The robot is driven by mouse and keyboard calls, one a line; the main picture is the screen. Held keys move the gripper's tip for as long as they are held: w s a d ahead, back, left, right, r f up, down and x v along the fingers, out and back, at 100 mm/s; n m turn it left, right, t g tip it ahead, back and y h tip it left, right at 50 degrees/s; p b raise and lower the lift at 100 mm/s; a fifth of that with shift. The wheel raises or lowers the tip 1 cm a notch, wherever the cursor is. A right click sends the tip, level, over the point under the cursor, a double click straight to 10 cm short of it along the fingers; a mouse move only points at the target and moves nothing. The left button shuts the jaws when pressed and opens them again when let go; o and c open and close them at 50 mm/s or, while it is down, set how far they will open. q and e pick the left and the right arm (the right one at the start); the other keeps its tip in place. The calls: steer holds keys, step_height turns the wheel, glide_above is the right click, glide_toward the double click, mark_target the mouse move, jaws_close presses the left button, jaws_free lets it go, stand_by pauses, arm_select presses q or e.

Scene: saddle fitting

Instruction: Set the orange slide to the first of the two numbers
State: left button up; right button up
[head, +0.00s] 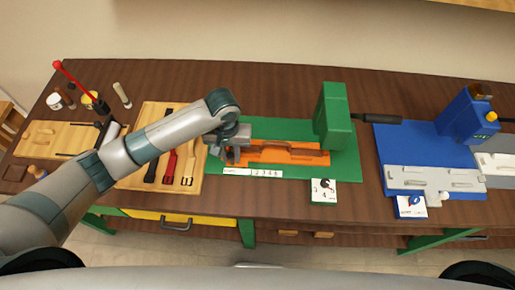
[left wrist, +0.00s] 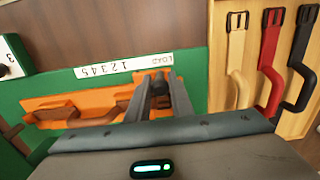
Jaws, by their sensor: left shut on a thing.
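The orange slide (head: 262,154) lies on the green base plate (head: 346,171), its left end near the LOAD end of the white number strip (head: 262,173). The slide also shows in the left wrist view (left wrist: 60,103), with a brown piece (left wrist: 103,117) on it. The strip (left wrist: 120,65) there reads LOAD and 1 to 5, upside down. My left gripper (head: 232,152) is at the slide's left end. In the left wrist view its fingers (left wrist: 158,90) are shut on a dark grip post on the slide, partly hidden between them. My right gripper is out of view.
A green press head (head: 333,116) with a dark lever stands at the slide's right end. A white dial box (head: 323,191) sits at the front edge. A wooden board (head: 160,138) with straps lies left, under my arm. A blue machine (head: 466,118) stands right.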

arm_select(q)
steer(key=shift+d, duration=0.8)
steer(key=shift+d, duration=0.4)
stand_by(0.6)
steer(key=o, duration=0.8)
steer(key=shift+r, duration=0.15)
steer(key=shift+r, duration=2.85)
steer(key=shift+s, duration=0.1)
